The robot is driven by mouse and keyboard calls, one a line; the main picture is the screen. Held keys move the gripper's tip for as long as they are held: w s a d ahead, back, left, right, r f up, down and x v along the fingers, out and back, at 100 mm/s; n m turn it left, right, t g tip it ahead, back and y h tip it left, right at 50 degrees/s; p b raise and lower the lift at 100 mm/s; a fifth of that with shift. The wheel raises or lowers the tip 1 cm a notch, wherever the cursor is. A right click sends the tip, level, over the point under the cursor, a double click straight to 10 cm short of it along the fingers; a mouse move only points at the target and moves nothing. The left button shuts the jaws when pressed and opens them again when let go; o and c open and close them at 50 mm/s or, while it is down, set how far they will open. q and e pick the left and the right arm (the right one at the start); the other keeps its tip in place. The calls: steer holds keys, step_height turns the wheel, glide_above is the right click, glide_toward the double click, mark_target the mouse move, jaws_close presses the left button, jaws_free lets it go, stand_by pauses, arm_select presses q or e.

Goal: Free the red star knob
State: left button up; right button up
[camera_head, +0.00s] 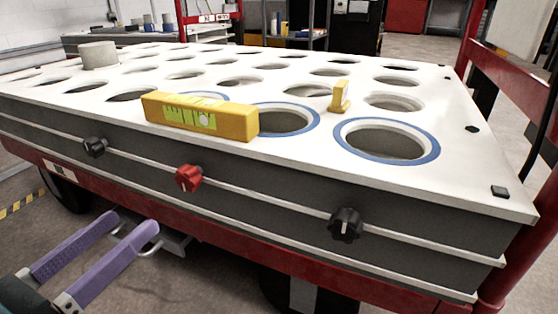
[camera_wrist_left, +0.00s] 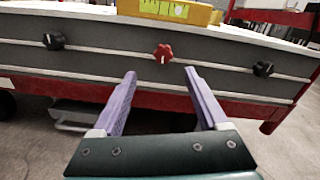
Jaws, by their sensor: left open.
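The red star knob (camera_head: 188,178) is on the dark front side of the table, along a thin pale rail. It also shows in the left wrist view (camera_wrist_left: 163,53), above and between my fingertips. My left gripper (camera_head: 128,222) is open, with purple fingers, below and to the left of the red knob in the head view. In the left wrist view the open fingers (camera_wrist_left: 160,75) have nothing between them, and I see no contact with the knob. My right gripper is not in view.
A black knob (camera_head: 95,147) is left of the red one and another black knob (camera_head: 345,224) is right of it. A yellow spirit level (camera_head: 202,116) lies on the white perforated tabletop (camera_head: 470,165) above. A red frame beam (camera_head: 245,252) runs below.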

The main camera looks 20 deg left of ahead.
mark_target(183, 182)
arm_select(q)
steer(key=shift+h, duration=0.3)
steer(key=w, duration=0.3)
steer(key=w+b, duration=0.1)
steer(key=w, duration=0.2)
steer(key=w+d+b, duration=0.1)
steer(key=w, duration=0.3)
jaws_close()
